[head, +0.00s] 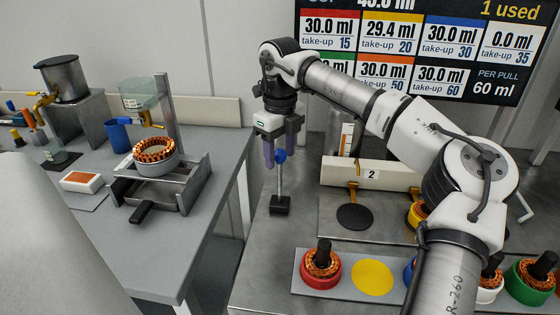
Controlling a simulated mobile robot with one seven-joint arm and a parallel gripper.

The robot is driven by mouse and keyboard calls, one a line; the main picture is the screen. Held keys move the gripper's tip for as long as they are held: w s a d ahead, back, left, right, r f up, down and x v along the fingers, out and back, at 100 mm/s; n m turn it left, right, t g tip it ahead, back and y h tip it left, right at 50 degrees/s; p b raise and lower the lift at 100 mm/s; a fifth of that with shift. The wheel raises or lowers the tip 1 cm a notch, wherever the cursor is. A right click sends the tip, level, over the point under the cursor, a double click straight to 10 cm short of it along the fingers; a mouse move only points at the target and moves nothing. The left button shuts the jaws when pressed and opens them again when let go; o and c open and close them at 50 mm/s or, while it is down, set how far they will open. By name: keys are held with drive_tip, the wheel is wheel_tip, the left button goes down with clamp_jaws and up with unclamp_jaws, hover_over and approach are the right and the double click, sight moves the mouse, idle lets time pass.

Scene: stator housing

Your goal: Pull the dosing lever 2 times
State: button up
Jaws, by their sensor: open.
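What looks like the dosing lever is a thin upright rod with a blue ball knob (280,156), standing on a black block (280,206) near the left edge of the right-hand bench. My gripper (279,160) points down with its fingers open at the height of the blue knob. One purple finger is left of the knob and the other is partly behind it. I cannot tell whether either finger touches the knob.
A board (408,50) above reads "PER PULL 60 ml". A dispenser bar (372,174) marked 2 has yellow taps over a black disc (354,217). A tray (312,262) holds coloured stator housings. The left bench carries a copper-wound stator (155,152) in a fixture.

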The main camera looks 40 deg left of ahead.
sight(280, 163)
drive_tip(key=shift+f, duration=1.7)
clamp_jaws()
